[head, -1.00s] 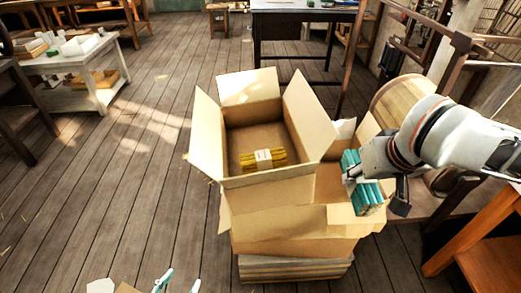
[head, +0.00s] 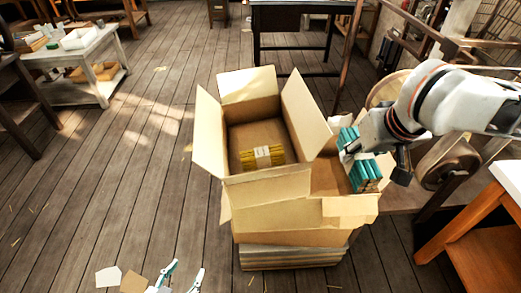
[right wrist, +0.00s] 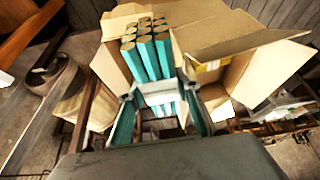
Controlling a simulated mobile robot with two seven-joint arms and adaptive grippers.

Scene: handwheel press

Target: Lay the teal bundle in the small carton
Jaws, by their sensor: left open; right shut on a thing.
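My right gripper (head: 352,152) is shut on the teal bundle (head: 366,175), a pack of several teal sticks with a pale band. It holds the bundle tilted at the right side of the lower carton (head: 350,207), whose flaps stand open. I cannot tell whether the bundle touches that carton. The bundle also shows in the right wrist view (right wrist: 150,50), between the fingers (right wrist: 158,108). A second open carton (head: 262,182), at the left and apparently higher, holds a yellow bundle (head: 262,157). Which carton is the small one is unclear. My left gripper (head: 184,280) is open and empty at the bottom edge.
The cartons rest on a low grey stack (head: 295,257). A wooden stand with a white top (head: 508,180) is close at the right, and a round wheel (head: 448,165) is behind my right arm. A white table (head: 80,62) stands far left.

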